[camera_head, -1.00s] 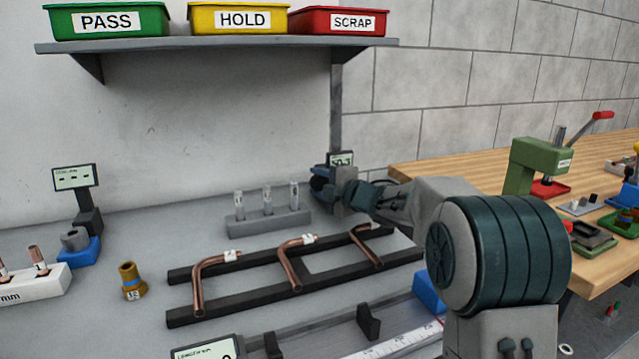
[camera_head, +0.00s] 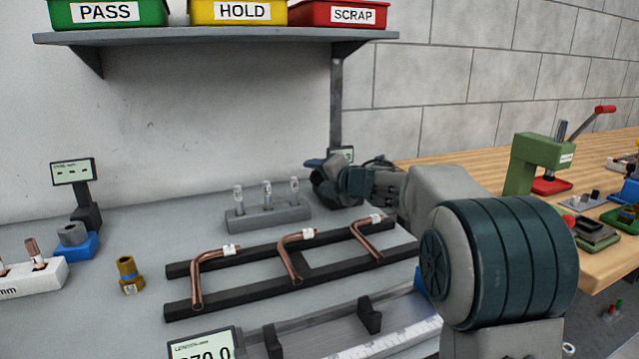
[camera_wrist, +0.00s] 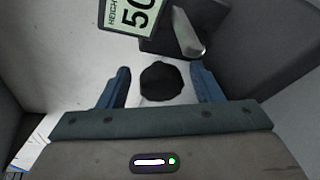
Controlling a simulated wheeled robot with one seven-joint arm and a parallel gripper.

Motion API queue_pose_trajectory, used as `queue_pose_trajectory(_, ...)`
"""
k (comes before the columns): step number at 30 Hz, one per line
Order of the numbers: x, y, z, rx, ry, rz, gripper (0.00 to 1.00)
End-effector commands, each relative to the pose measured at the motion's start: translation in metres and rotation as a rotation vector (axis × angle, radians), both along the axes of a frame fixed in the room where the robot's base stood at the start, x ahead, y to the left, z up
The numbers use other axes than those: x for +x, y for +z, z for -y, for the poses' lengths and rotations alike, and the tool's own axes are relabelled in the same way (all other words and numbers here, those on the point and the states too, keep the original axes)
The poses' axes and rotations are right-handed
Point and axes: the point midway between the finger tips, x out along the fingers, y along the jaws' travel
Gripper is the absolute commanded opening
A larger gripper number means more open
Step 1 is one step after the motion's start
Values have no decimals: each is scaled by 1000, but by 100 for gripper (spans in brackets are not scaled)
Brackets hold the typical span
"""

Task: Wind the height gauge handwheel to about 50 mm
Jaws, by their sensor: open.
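The height gauge's small display (camera_wrist: 132,10) is in the wrist view, cut off at the top edge, with "50" readable and the later digits out of frame. A dark round knob, seemingly the handwheel (camera_wrist: 160,82), lies between the two blue fingers of my gripper (camera_wrist: 162,76). The fingers are open, with a visible gap on each side of the knob. In the head view my gripper (camera_head: 318,172) is at the back of the bench, by the gauge display (camera_head: 344,152). My wrist hides most of the gauge there.
A grey block with upright pins (camera_head: 268,217) stands just left of my gripper. A black rack (camera_head: 180,313) with bent copper tubes lies in front of my arm. A shelf (camera_head: 220,44) with labelled bins hangs above. A green press (camera_head: 540,155) stands on the wooden bench at right.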

Motion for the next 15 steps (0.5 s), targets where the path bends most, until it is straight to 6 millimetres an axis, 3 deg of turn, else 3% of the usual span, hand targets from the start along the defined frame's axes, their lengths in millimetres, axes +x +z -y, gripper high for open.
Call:
queue_pose_trajectory(14,-1,-2,-3,-504,1,215,59)
queue_pose_trajectory(15,-6,5,2,-515,-2,220,59)
